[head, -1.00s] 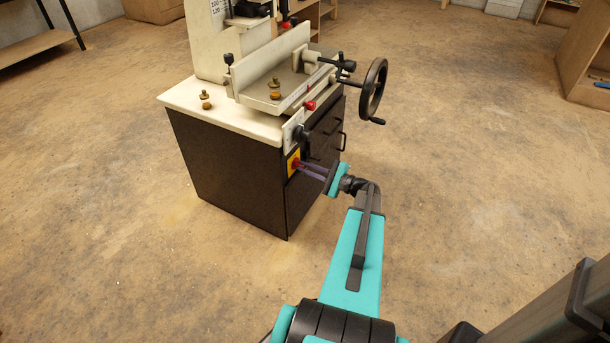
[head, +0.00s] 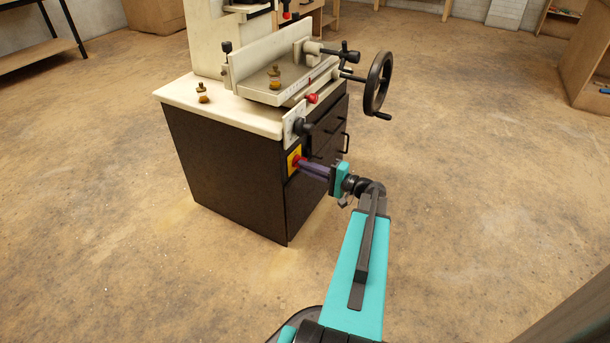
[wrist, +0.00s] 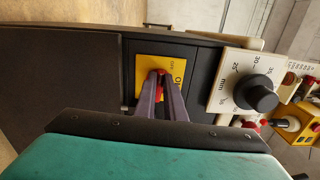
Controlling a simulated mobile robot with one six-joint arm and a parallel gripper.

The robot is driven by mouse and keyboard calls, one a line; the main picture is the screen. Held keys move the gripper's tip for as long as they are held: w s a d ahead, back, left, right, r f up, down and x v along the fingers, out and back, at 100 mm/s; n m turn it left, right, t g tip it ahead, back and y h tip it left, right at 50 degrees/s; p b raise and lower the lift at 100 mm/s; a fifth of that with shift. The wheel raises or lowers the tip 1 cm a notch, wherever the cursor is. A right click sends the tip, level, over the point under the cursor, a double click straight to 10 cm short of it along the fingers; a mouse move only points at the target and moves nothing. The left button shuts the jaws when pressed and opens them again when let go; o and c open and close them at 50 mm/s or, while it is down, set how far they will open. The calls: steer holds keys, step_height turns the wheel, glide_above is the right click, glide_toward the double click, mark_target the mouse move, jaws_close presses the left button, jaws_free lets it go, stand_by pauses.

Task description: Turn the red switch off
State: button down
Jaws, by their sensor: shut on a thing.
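The red switch (head: 297,161) sits on a yellow plate (head: 291,158) on the front of the dark machine cabinet. In the wrist view the red switch (wrist: 158,93) shows between my fingertips, over the yellow plate (wrist: 178,72) with partly readable lettering. My gripper (head: 303,164) reaches the switch from the right, its purple-grey fingers close together and shut on it. In the wrist view my gripper (wrist: 158,80) covers part of the switch, so its exact angle is hard to tell.
A black knob (head: 307,128) on a white dial plate is just above the switch. A black handwheel (head: 375,84) and drawer handles (head: 346,143) stick out to the right. The floor (head: 480,200) around the cabinet is clear.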

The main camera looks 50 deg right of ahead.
steer(key=shift+a+f+n, duration=0.15)
steer(key=shift+a+n, duration=0.05)
steer(key=shift+n, duration=0.2)
steer(key=c, duration=1.8)
jaws_free()
steer(key=shift+c, duration=0.2)
steer(key=shift+d, duration=0.1)
steer(key=shift+s+d, duration=0.1)
steer(key=shift+s, duration=0.05)
steer(key=p+v, duration=0.3)
steer(key=v, duration=1)
steer(key=shift+s, duration=0.3)
